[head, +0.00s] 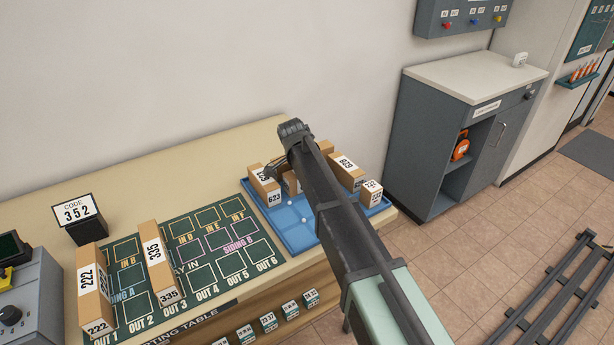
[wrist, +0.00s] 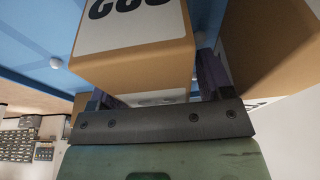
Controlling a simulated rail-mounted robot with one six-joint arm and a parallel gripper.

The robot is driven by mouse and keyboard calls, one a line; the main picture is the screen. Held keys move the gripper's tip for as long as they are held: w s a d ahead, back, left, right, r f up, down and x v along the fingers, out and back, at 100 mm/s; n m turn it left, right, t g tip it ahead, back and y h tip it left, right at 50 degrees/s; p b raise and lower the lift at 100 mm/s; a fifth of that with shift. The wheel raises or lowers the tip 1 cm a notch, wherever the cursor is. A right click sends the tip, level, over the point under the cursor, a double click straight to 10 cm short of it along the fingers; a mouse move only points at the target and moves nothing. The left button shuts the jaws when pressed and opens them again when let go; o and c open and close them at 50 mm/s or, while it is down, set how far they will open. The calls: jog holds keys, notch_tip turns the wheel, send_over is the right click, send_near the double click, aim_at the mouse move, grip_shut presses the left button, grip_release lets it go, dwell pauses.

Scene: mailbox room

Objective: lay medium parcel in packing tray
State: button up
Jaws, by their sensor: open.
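The packing tray (head: 293,238) is a blue tray at the right end of the table, with several brown parcels in it. A parcel labelled 623 (head: 264,187) stands at its left side. Others are partly hidden by my arm. My gripper (head: 276,170) is low over the tray's back left, mostly hidden behind my arm. In the wrist view, my gripper (wrist: 148,85) is open, with its jaws on either side of a brown parcel (wrist: 135,65) with a white label. The label is cut off, and I cannot tell which parcel is the medium one.
Another parcel (wrist: 265,45) stands close to the right jaw. A larger parcel (head: 345,171) and a small one (head: 371,193) are at the tray's right. Parcels 222 (head: 93,285) and 335 (head: 158,262) stand on the green sorting mat (head: 205,270). A grey cabinet (head: 440,125) stands to the right.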

jog(key=p+v, duration=1.2)
jog(key=shift+d+r, duration=0.1)
jog(key=shift+r, duration=0.25)
jog(key=shift+f, duration=0.15)
jog(key=s+d+n+g+y, duration=0.1)
jog(key=s+d+n, duration=1)
jog(key=s+d, duration=1.3)
jog(key=s+y, duration=0.1)
jog(key=s, duration=0.1)
jog(key=shift+s+f+g+y, duration=0.3)
jog(key=shift+f+g, duration=0.05)
jog(key=shift+g, duration=0.05)
